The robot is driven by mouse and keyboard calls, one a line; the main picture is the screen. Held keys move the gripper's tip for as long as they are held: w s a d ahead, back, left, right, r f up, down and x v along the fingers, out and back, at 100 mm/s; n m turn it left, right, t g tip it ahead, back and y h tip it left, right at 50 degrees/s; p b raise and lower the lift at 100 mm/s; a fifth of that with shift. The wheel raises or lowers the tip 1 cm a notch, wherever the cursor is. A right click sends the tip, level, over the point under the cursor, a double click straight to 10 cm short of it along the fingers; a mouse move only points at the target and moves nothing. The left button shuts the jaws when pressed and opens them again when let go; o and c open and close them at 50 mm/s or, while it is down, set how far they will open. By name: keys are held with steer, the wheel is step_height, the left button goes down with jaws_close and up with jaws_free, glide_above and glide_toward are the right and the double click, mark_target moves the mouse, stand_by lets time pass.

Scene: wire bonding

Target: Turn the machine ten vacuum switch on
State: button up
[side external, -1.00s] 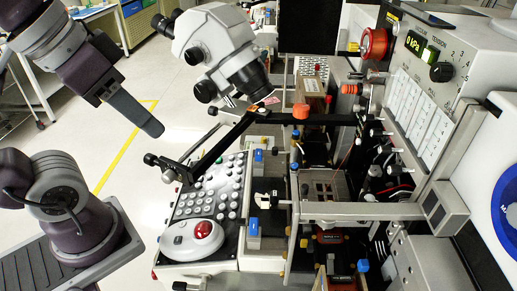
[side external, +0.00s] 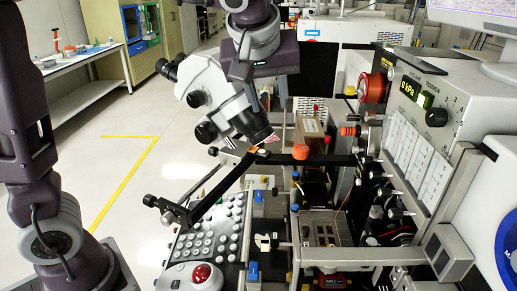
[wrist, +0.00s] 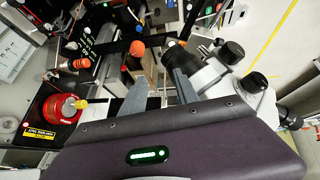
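The grey machine panel (side external: 410,110) stands at the right of the side view, with a green-lit display (side external: 408,88) that seems to read 0 kPa. Several small toggle switches (side external: 378,183) stick out along its front-left face. I cannot tell which one is the vacuum switch or its position. My gripper (side external: 281,90) hangs behind and right of the microscope head, well left of the panel and above the bench, fingers pointing down. In the wrist view the two fingers of my gripper (wrist: 160,78) are apart with nothing between them. Small switches also show in the wrist view (wrist: 85,42).
The white microscope (side external: 215,95) is close to my gripper. A red round knob (side external: 373,88) is on the panel's left side. A black bar with an orange knob (side external: 300,152) crosses the bench. A keypad (side external: 210,225) with a red button lies at the front.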

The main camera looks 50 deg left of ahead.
steer(key=s+d+f+g, duration=0.1)
steer(key=s+f+g, duration=0.2)
steer(key=s+f, duration=0.1)
glide_toward(259, 193)
steer(key=shift+t, duration=0.3)
steer(key=x, duration=0.8)
steer(key=shift+s+a+f, duration=0.15)
steer(key=shift+s+f, duration=0.05)
steer(key=shift+f, duration=0.1)
steer(key=shift+c, duration=0.3)
jaws_close()
